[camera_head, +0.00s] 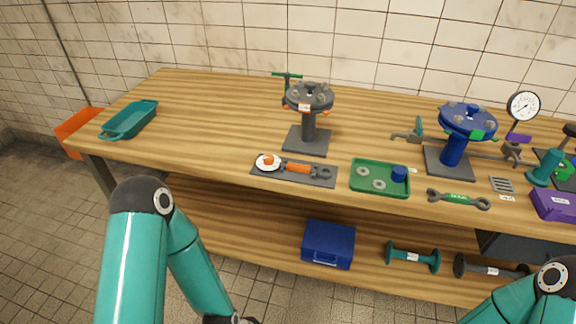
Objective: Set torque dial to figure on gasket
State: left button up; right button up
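A dark flat plate (322,179) lies at the bench's front edge, left of centre. On it are a white round dial (263,165) with an orange knob and an orange-handled tool (298,168) with grey ends. Marks on the dial are too small to read. Two pale rings, possibly gaskets, lie in a green tray (356,188): one ring (362,171) at the back left, another (379,184) in front. No figure is readable on either. Both of my teal arms reach in from the bottom corners.
A grey flange stand (309,130) and a blue flange stand (453,150) rise behind. A pressure gauge (524,105), a green-handled wrench (458,198) and a purple box (555,204) are at right. A teal tray (130,120) is far left; bare bench lies between.

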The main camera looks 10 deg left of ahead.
aim_at(268, 160)
jog(key=u, duration=0.5)
jog(key=k, duration=1.25)
jog(key=u, duration=0.8)
jog(key=i, duration=1.15)
jog(key=z, duration=0.4)
jog(key=i, duration=0.7)
jog(key=z, duration=0.4)
